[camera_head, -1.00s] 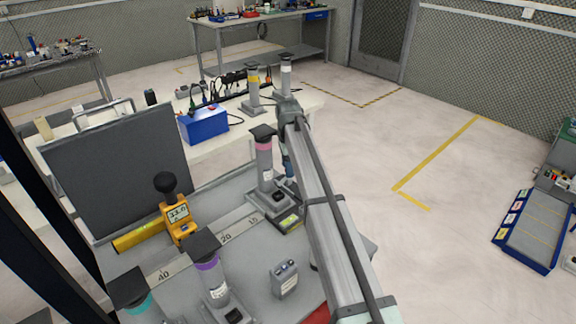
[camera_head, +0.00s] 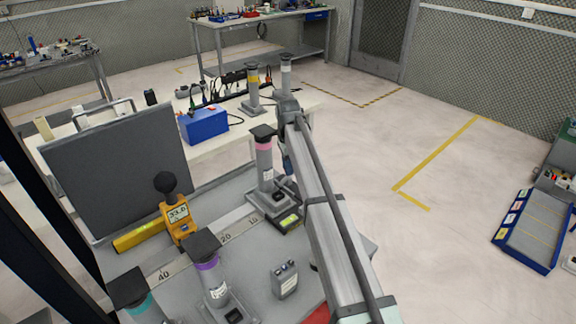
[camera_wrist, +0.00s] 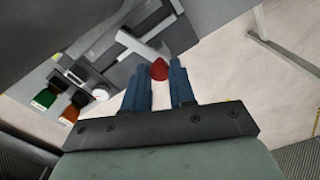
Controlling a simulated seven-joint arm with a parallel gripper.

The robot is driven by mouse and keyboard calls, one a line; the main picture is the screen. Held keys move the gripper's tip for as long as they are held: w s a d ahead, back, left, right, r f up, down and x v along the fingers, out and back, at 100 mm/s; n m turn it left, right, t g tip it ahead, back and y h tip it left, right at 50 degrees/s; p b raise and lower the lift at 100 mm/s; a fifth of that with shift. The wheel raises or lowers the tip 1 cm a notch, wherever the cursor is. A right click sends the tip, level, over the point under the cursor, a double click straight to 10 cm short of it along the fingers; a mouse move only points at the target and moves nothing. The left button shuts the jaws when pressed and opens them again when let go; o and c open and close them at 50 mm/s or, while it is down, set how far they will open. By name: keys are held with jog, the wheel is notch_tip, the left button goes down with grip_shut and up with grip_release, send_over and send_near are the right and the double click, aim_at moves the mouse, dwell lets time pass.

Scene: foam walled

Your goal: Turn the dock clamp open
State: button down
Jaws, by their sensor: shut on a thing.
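In the wrist view the dock clamp shows as a grey lever (camera_wrist: 143,45) with a dark red knob (camera_wrist: 159,70) on a grey housing. My gripper (camera_wrist: 159,78) has its two blue fingers on either side of the knob and is shut on it. The fingers hide part of the knob's sides. In the head view my gripper (camera_head: 287,166) is small, beside the pink-banded post (camera_head: 264,162), and mostly covered by my arm. I cannot make out the clamp lever there.
Posts with purple (camera_head: 208,265) and teal bands stand at the front of the grey bench, near a yellow meter (camera_head: 177,215) and a dark panel (camera_head: 120,170). A blue box (camera_head: 203,124) sits on the white table behind. Open floor lies to the right.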

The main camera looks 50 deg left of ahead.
jog(key=shift+n, duration=1.1)
jog(key=c, duration=0.9)
grip_release()
jog(key=shift+c, duration=0.2)
jog(key=shift+m, duration=0.3)
